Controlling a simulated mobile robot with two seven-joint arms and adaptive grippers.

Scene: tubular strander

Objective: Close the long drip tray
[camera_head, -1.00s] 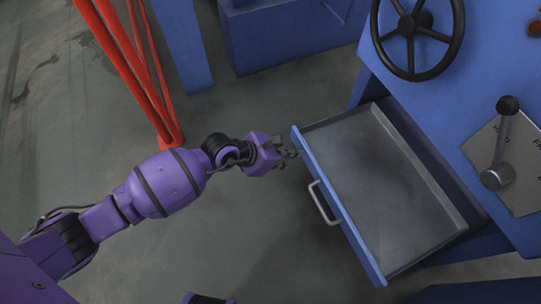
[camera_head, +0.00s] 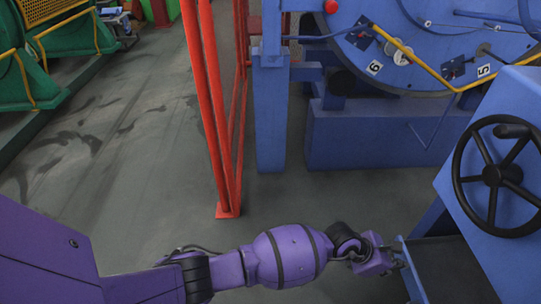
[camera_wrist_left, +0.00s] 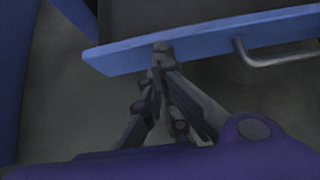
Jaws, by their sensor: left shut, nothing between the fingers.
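The long drip tray (camera_head: 450,268) stands open at the bottom right of the head view, dark inside with a blue front panel (camera_head: 413,276). The frame's bottom edge cuts it off. In the left wrist view the front panel (camera_wrist_left: 205,43) crosses the top, with a grey bar handle (camera_wrist_left: 275,59) at right. My left gripper (camera_head: 397,254) is shut and empty at the panel's far end. In the left wrist view its fingertips (camera_wrist_left: 162,50) overlap the panel's outer face, left of the handle; whether they touch is unclear. My right gripper is not in view.
A blue cabinet with a black handwheel (camera_head: 492,174) stands above the tray at right. A red post frame (camera_head: 222,140) and a blue post (camera_head: 269,120) stand ahead. A large blue machine (camera_head: 385,130) fills the back. Grey floor (camera_head: 110,170) is open at left.

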